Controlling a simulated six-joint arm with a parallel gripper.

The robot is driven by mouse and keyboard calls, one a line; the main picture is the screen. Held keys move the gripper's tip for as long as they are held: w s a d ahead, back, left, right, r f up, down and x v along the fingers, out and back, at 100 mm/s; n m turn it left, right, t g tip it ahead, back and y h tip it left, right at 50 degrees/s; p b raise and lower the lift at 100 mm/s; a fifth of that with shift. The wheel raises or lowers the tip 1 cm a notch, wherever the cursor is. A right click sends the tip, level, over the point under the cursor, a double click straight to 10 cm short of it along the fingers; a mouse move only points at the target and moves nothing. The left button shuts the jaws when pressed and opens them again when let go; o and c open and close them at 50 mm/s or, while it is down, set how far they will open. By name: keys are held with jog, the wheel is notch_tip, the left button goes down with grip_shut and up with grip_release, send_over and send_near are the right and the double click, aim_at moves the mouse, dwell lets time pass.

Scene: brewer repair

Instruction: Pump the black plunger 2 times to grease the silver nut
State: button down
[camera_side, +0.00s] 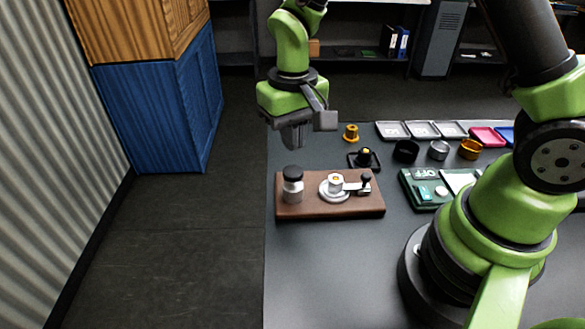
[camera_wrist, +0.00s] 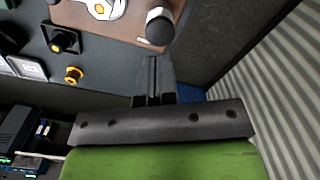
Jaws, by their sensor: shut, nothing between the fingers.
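The black plunger (camera_side: 292,172) is the dark cap on a silver cylinder at the left end of a brown board (camera_side: 355,208). In the wrist view the plunger (camera_wrist: 160,30) shows at the top, just past my fingertips. A silver round fitting (camera_side: 334,190) with a pale centre and a short lever ending in a black knob sits to its right on the board; I cannot tell which part is the silver nut. My gripper (camera_side: 297,142) points down above and slightly behind the plunger, apart from it. Its fingers (camera_wrist: 155,65) are shut and empty.
A green panel (camera_side: 428,190) lies to the right. The table's left edge is close to the board. The front table area is clear.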

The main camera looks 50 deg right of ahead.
aim_at(293, 171)
jog(key=shift+r, duration=2.5)
jog(key=s+d+r+m+t+y, duration=0.1)
jog(key=s+r+t+y, duration=0.1)
jog(key=s+r+t, duration=0.5)
jog(key=shift+s+d+r, duration=0.25)
jog(key=shift+s+r, duration=2.5)
jog(key=shift+s, duration=1.85)
